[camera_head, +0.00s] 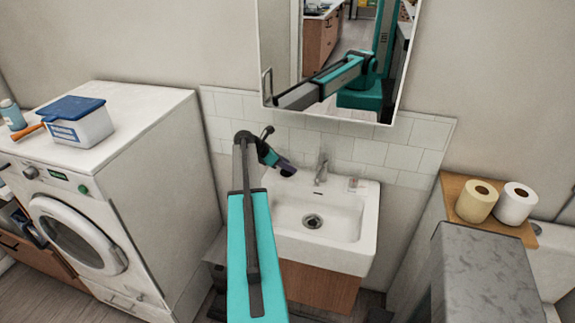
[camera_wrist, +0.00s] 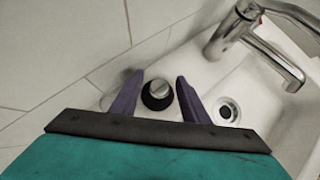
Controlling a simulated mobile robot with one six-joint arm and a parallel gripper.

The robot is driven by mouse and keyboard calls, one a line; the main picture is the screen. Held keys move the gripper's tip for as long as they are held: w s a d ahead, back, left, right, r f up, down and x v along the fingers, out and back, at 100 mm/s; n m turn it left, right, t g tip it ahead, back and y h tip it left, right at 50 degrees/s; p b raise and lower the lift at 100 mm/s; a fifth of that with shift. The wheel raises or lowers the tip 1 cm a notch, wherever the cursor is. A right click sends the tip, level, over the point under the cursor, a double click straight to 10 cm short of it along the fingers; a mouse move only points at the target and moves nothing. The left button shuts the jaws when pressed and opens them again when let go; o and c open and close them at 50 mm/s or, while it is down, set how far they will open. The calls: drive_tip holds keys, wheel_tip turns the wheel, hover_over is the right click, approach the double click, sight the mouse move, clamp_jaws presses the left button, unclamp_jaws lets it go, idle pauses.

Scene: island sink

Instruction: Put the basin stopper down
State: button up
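The basin stopper (camera_wrist: 157,95), a dark round piece with a silvery-grey top, shows between and beyond my fingers in the wrist view. It appears to rest on the pale ledge at the basin's corner. My gripper (camera_wrist: 159,80) is open, with one purple finger on each side of it in the picture, and no contact is visible. In the head view my gripper (camera_head: 288,169) hangs above the back left corner of the white basin (camera_head: 368,228); the stopper is not visible there. The drain hole (camera_wrist: 228,111) lies to the right of the stopper and is uncovered.
The tap (camera_head: 321,170) stands at the back of the basin, right of my gripper; it is also close in the wrist view (camera_wrist: 228,35). A tiled wall (camera_head: 428,138) and a mirror (camera_head: 340,60) are behind. A washing machine (camera_head: 140,165) stands left.

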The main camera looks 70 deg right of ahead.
drive_tip(key=b+v, duration=0.2)
drive_tip(key=v, duration=1)
drive_tip(key=shift+b, duration=0.4)
drive_tip(key=shift+r, duration=0.1)
drive_tip(key=w+a+f+m+t+y, duration=0.1)
drive_tip(key=w+a+f, duration=0.4)
drive_tip(key=a+f, duration=0.3)
drive_tip(key=w+a+f+t, duration=0.1)
drive_tip(key=w+a+f, duration=0.5)
drive_tip(key=a+f, duration=0.3)
drive_tip(key=w+a+f+m+y, duration=0.1)
drive_tip(key=a+f+m+y, duration=0.1)
drive_tip(key=a+f, duration=0.95)
drive_tip(key=w+a+f+m+y, duration=0.1)
drive_tip(key=a+f, duration=0.5)
drive_tip(key=a, duration=1)
drive_tip(key=s+a+f+m+y, duration=0.1)
drive_tip(key=s+a+f+m, duration=0.1)
drive_tip(key=s+a, duration=0.4)
drive_tip(key=s+a+f+m+g, duration=0.1)
drive_tip(key=s+a+f, duration=0.4)
drive_tip(key=a, duration=0.7)
drive_tip(key=s+a+f+m+y, duration=0.1)
drive_tip(key=s+a+f+m, duration=0.1)
drive_tip(key=s+a, duration=0.6)
drive_tip(key=shift+s+a+f+m+g+y, duration=0.3)
drive_tip(key=shift+a+f, duration=0.6)
drive_tip(key=shift+a, duration=0.2)
